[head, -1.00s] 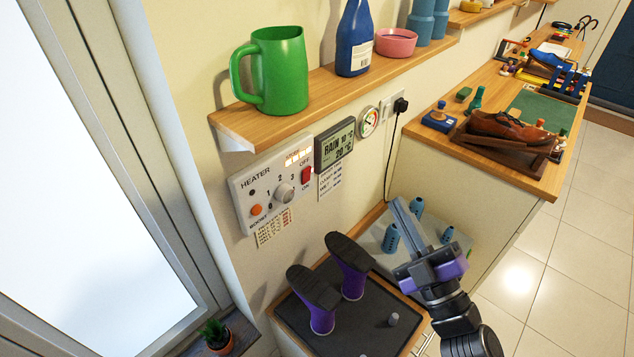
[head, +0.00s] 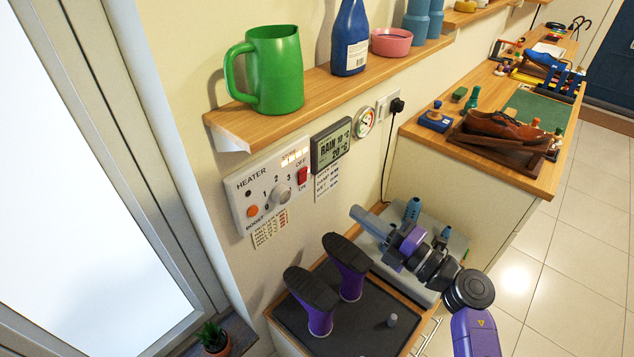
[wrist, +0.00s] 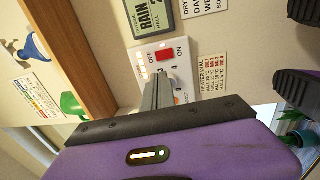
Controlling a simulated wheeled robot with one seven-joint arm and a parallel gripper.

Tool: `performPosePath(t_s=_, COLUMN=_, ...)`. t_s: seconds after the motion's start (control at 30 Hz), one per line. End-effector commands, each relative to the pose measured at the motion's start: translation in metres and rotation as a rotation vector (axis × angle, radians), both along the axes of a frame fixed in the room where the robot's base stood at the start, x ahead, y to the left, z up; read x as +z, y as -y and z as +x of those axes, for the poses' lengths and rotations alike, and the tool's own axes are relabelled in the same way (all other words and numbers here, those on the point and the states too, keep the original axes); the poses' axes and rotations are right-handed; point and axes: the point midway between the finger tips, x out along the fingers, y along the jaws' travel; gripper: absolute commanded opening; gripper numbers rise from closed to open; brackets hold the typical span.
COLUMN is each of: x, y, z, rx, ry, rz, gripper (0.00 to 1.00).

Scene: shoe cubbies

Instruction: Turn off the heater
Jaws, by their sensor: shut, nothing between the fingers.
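The white heater panel (head: 240,197) is on the wall below the shelf. It has a red rocker switch (head: 302,175) between OFF and ON labels, a grey dial (head: 283,194), an orange boost button (head: 253,211) and a lit display strip at its top. I cannot tell which side of the switch is pressed. My gripper (head: 357,213) is shut and empty, right of and below the panel, pointing left. In the wrist view its closed fingers (wrist: 159,78) overlap the panel (wrist: 144,52) just below the red switch (wrist: 165,55), hiding the dial.
A wooden shelf (head: 330,88) with a green jug (head: 275,70), a blue bottle (head: 350,38) and a pink bowl (head: 391,42) juts out above the panel. A weather display (head: 331,146) and gauge (head: 364,122) are beside it. Purple boots (head: 349,265) stand upside down below.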

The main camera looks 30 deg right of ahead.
Motion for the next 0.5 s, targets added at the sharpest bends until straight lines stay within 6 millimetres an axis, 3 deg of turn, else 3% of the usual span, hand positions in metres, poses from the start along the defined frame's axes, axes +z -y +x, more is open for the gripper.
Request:
performPosePath(t_s=0.17, x=0.003, y=-0.004, z=0.011, rx=0.002, ry=0.001, rz=0.000, gripper=0.00)
performPosePath(t_s=0.5, x=0.011, y=-0.022, z=0.071, rx=0.002, ry=0.002, rz=0.000, gripper=0.00)
